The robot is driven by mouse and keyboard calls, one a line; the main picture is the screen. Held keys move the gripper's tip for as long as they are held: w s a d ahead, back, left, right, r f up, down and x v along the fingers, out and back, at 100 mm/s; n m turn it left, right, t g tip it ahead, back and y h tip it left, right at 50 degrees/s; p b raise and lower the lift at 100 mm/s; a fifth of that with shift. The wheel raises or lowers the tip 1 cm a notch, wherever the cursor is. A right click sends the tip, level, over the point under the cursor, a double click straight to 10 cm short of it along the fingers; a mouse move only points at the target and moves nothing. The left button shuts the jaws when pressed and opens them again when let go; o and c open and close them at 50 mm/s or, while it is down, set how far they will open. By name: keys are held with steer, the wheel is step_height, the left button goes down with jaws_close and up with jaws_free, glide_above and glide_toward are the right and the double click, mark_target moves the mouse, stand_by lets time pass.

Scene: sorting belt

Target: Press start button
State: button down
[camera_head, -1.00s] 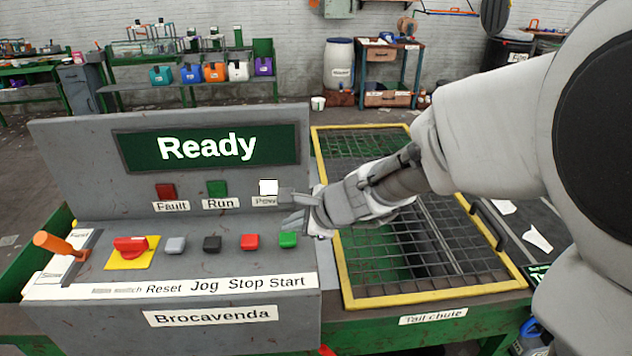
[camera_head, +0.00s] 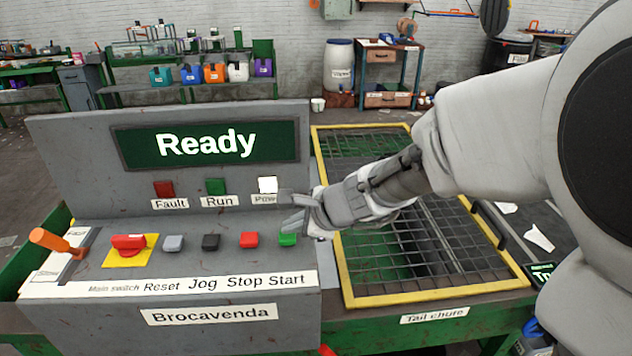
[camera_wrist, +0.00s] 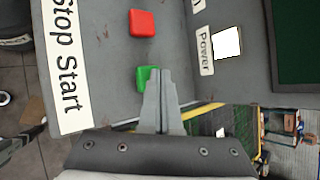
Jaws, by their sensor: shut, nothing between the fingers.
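The green start button (camera_head: 288,239) is at the right end of the button row on the grey control panel (camera_head: 70,160), above the word Start. My gripper (camera_head: 288,212) is shut and empty, just above and behind the button in the head view. In the wrist view the shut fingers (camera_wrist: 158,75) overlap part of the green button (camera_wrist: 145,78). I cannot tell whether they touch it. The screen (camera_head: 207,145) reads Ready. The white Power lamp (camera_head: 268,185) looks lit; the red Fault lamp (camera_head: 164,189) and green Run lamp (camera_head: 215,187) look unlit.
The red stop button (camera_head: 249,240) is left of the start button, then the black jog (camera_head: 211,242) and grey reset (camera_head: 173,243) buttons. A red main switch (camera_head: 128,243) and orange-handled lever (camera_head: 50,240) are further left. The yellow-framed tail chute grate (camera_head: 440,297) lies to the right.

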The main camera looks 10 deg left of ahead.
mark_target(293, 236)
steer(key=shift+f+b, duration=0.3)
steer(key=shift+f, duration=0.05)
stand_by(0.5)
steer(key=shift+r+p, duration=0.85)
steer(key=shift+r, duration=0.1)
steer(key=shift+r, duration=0.1)
steer(key=shift+r+p, duration=2.2)
steer(key=shift+r, duration=0.2)
